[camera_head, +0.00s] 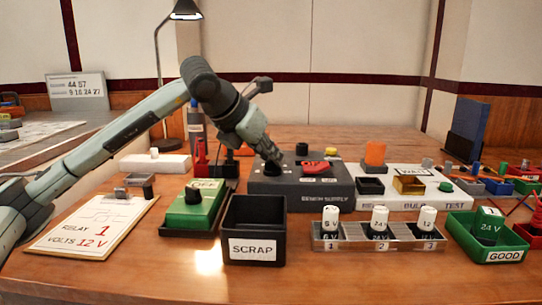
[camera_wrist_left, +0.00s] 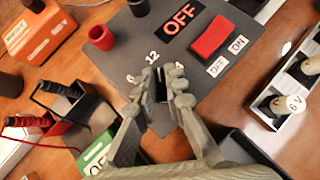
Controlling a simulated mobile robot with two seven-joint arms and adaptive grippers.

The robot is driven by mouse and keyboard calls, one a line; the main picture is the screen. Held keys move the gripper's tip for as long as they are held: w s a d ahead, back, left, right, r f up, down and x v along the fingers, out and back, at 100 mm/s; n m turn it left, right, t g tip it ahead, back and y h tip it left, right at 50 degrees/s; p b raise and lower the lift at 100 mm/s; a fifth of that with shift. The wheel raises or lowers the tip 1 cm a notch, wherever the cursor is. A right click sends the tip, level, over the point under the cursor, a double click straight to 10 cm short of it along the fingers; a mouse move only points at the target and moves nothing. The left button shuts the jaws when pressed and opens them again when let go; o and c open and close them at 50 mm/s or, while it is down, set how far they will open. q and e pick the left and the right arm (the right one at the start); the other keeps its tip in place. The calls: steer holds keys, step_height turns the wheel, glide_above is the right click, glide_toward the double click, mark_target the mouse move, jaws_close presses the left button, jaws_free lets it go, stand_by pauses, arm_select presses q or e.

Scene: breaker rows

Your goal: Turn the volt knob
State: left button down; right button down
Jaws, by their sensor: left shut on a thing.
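The dark grey bench supply (camera_head: 330,190) stands mid-table. Its top also shows in the left wrist view (camera_wrist_left: 205,95), with a display reading OFF (camera_wrist_left: 181,17) and a red switch (camera_wrist_left: 212,37) beside OFF and ON labels. My left gripper (camera_head: 272,160) reaches down onto the left part of the supply's top. In the left wrist view its fingers (camera_wrist_left: 162,84) are closed around the dark volt knob, mostly hidden between them. The scale marks 6 and 12 show beyond the fingertips; another mark is partly covered. The knob's pointing direction cannot be told. My right gripper is not in view.
A rack of relays (camera_head: 380,242) and a green GOOD bin (camera_head: 488,243) are at the right.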

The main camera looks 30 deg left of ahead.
arm_select(q)
steer(key=shift+d+n+y, duration=0.1)
steer(key=shift+n+y, duration=0.7)
steer(key=shift+n, duration=0.2)
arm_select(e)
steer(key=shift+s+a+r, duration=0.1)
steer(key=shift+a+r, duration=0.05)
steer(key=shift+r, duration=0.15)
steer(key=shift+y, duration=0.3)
arm_select(q)
steer(key=c, duration=1.6)
jaws_free()
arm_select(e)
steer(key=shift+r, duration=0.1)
arm_select(q)
steer(key=shift+s, duration=0.1)
steer(key=v, duration=1.2)
steer(key=shift+s+f, duration=0.1)
steer(key=shift+f, duration=0.05)
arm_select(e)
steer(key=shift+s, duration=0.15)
